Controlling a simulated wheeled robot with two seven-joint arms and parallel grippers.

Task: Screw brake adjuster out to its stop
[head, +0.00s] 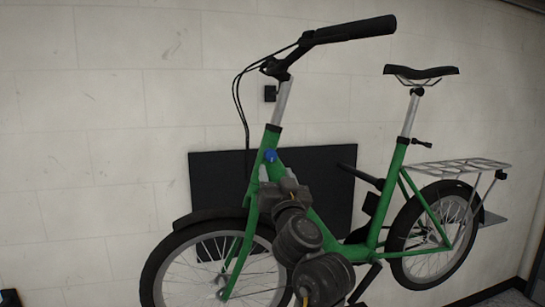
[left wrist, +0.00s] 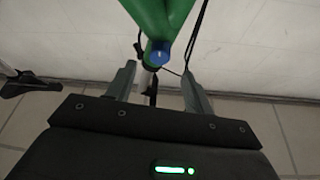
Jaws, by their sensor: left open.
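The brake adjuster appears as a small blue knob (head: 270,155) on the green frame of the bike, below the head of the frame. In the left wrist view the blue knob (left wrist: 159,57) shows against the green tube, just beyond the line between the fingertips. My left gripper (head: 276,173) is just below the knob in the head view. Its two grey fingers (left wrist: 158,72) are spread, with nothing held between them. The knob looks apart from both fingers. My right gripper is not in view.
The green bike (head: 372,230) stands before a pale block wall (head: 110,130). A dark panel (head: 330,165) is behind it. The handlebar (head: 345,30) is above my left arm, and the front wheel (head: 165,275) is beside it. Thin black cables (left wrist: 190,40) hang near the knob.

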